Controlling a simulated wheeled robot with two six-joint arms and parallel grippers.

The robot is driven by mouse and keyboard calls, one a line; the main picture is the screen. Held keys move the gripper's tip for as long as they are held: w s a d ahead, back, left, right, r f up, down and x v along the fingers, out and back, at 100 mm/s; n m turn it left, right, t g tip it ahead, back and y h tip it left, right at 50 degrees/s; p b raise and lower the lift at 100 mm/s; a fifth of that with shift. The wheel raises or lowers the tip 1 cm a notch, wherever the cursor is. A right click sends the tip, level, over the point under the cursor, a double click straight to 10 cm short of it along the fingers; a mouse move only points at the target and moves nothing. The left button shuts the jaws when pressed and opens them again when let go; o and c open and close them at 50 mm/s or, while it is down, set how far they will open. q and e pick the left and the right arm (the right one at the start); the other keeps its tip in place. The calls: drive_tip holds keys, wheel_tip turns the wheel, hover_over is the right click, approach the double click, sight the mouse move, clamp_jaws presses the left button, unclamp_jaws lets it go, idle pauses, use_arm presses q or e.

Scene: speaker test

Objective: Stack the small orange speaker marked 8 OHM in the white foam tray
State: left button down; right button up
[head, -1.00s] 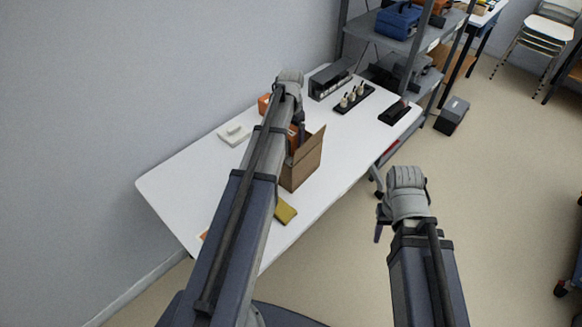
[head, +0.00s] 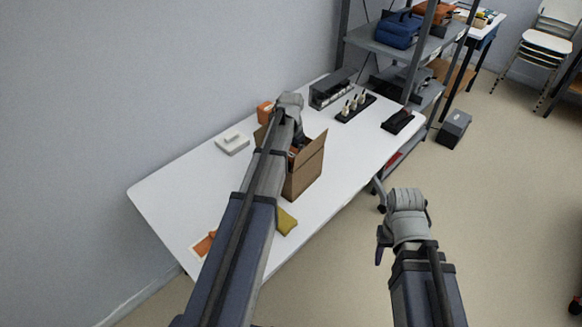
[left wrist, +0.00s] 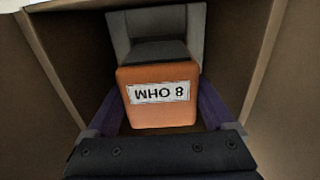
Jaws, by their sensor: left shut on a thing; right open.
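The orange speaker with a white "8 OHM" label (left wrist: 160,112) shows in the left wrist view, its label upside down. My left gripper (head: 298,136) is shut on it, with a finger on each side. It is down in the open cardboard box (head: 306,172); in the head view the arm and box walls hide most of the speaker. A low white piece (head: 232,144), probably the foam tray, lies on the table left of the box; its inside is hard to make out. My right gripper (head: 384,225) is open and empty, off the table's front right edge.
On the white table (head: 180,190) are an orange block (head: 265,112) behind the box, a yellow item (head: 286,222) and an orange-and-white flat item (head: 203,246) in front. A grey bin (head: 333,90) and black holder (head: 355,108) stand behind right. The table's left part is mostly clear.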

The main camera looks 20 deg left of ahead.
use_arm(q)
drive_tip(key=shift+f+b, duration=0.95)
drive_tip(key=shift+f, duration=0.45)
drive_tip(key=shift+f, duration=0.1)
drive_tip(key=shift+f+b, duration=0.3)
drive_tip(key=shift+b, duration=0.1)
unclamp_jaws()
drive_tip(key=shift+r, duration=0.1)
drive_tip(key=shift+r, duration=0.1)
wheel_tip(320, 180, up, 12)
drive_tip(key=p, duration=1.2)
drive_tip(key=shift+r+p, duration=0.2)
drive_tip(key=shift+p, duration=0.2)
